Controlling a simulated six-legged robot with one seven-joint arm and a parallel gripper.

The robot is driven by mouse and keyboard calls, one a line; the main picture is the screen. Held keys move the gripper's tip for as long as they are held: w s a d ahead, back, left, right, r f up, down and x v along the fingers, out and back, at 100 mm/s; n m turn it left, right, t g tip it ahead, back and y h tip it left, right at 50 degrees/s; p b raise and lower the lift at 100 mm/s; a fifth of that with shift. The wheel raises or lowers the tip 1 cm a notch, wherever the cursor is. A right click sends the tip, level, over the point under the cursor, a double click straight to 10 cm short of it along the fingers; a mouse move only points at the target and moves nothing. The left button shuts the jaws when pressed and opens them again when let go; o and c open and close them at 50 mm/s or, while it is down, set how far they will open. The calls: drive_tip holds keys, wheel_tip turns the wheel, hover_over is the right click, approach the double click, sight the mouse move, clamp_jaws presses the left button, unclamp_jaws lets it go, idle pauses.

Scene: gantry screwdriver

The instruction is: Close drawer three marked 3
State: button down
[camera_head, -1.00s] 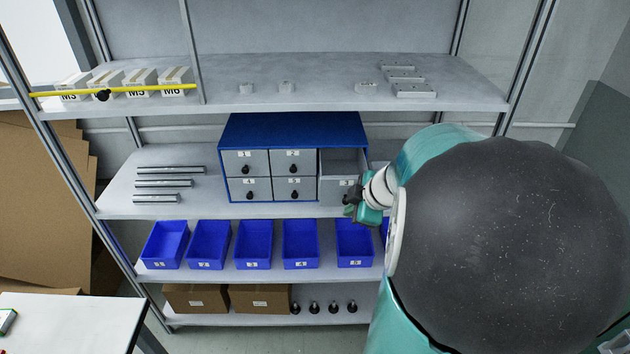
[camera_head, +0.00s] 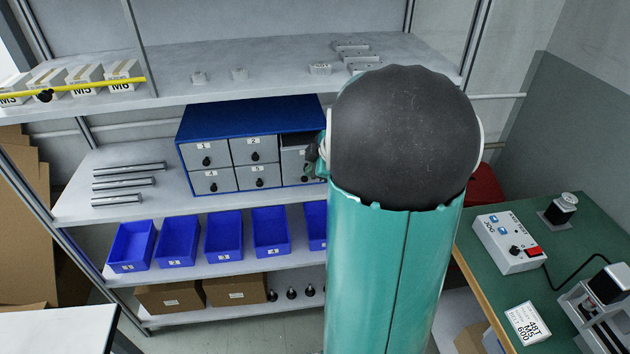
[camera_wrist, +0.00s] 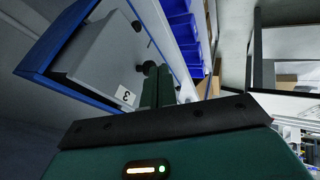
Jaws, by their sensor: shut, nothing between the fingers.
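Drawer three (camera_head: 294,163) is the top right drawer of the blue cabinet (camera_head: 250,118). Its front stands a little forward of drawers 1 and 2, with a dark gap above it, so it is partly open. My arm hides its right part. In the wrist view the label 3 (camera_wrist: 126,96) and the dark round knob (camera_wrist: 149,67) show on its front. My gripper (camera_head: 316,163) is at the right part of the drawer front. In the wrist view my gripper (camera_wrist: 157,85) is shut and empty, close to the knob; I cannot tell whether it touches.
Blue bins (camera_head: 223,236) stand on the shelf below the cabinet. Metal rods (camera_head: 125,183) lie to its left. The upper shelf (camera_head: 215,70) overhangs it. A green table (camera_head: 545,235) with a control box (camera_head: 510,243) stands at the right.

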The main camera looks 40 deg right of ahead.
drive_tip(key=w+d, duration=0.1)
drive_tip(key=w, duration=0.1)
drive_tip(key=w+d, duration=0.1)
drive_tip(key=w, duration=0.1)
drive_tip(key=w+d, duration=0.2)
drive_tip(key=shift+w+d+r, duration=0.1)
drive_tip(key=shift+w+d, duration=0.1)
drive_tip(key=shift+w, duration=0.15)
drive_tip(key=shift+a, duration=0.1)
